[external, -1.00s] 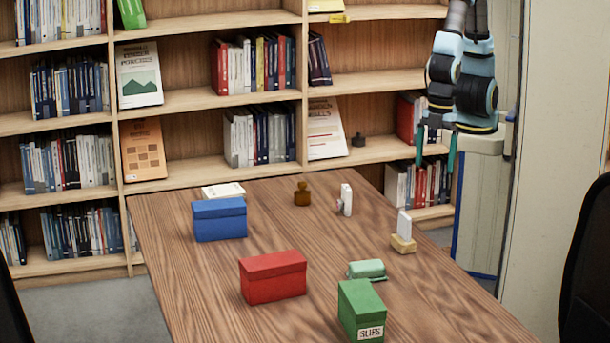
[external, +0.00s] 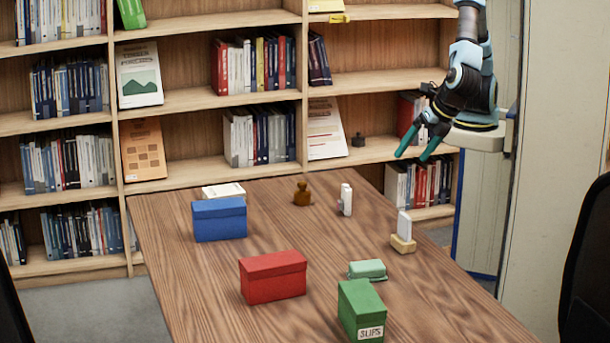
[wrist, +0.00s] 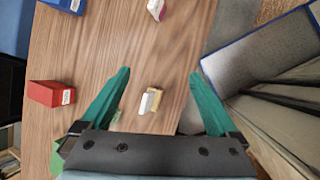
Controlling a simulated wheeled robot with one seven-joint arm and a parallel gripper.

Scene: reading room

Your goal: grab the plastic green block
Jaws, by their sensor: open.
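A small pale green block-like object (external: 367,269) lies on the wooden table, just behind a darker green box (external: 362,308) labelled SLIPS. I cannot tell its material. My gripper (external: 413,156) is open and empty, high above the table's far right side, well apart from both green things, with its fingers pointing down and left. In the wrist view, my open fingers (wrist: 160,73) frame the table and a wooden holder with a white card (wrist: 153,101). A bit of green (wrist: 56,155) shows at lower left there; the pale green object is not clearly visible.
A red box (external: 273,278), a blue box (external: 219,220), a brown stamp-like object (external: 302,194) and a white upright item (external: 346,200) stand on the table (external: 330,235). Bookshelves (external: 210,180) line the back. A dark chair (external: 590,265) is at right.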

